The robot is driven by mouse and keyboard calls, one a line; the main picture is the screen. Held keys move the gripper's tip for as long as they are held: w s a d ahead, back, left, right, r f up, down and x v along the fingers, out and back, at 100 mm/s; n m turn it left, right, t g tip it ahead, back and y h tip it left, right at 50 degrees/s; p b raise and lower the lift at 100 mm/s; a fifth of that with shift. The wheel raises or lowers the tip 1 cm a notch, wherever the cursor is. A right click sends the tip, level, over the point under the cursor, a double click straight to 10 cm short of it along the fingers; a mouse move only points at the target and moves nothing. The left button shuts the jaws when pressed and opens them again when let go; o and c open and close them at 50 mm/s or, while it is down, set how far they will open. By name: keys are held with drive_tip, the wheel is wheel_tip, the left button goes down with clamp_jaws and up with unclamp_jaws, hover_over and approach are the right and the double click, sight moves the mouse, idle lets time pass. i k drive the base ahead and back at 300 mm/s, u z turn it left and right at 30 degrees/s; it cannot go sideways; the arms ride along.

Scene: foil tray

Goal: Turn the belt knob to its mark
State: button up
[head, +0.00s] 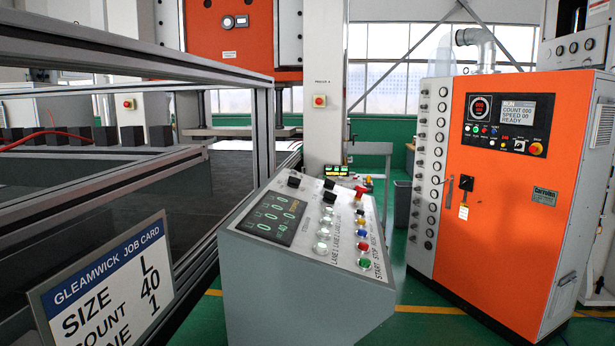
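A grey sloped console (297,270) stands in the middle of the head view. Its top panel carries several black knobs; one black knob (294,181) sits at the upper left and another black knob (329,196) sits to its right. I cannot tell which one is the belt knob, and no mark beside them is readable. A dark display (272,218) on the panel shows green zeros. Clear, yellow, blue, red and green buttons run down the panel's right side, near labels reading LANE 1, LANE 2, START, STOP and RESET. My gripper is not in view.
A job card (105,285) at lower left reads size L, count 40, line 1. A metal-framed guard (264,130) stands left of the console. An orange cabinet (510,220) stands to the right, its screen (518,112) reading count 000, speed 00, ready. Green floor separates them.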

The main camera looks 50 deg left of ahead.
sight(293, 182)
drive_tip(key=z, duration=0.05)
drive_tip(key=i, duration=2.8)
drive_tip(key=u, duration=3.1)
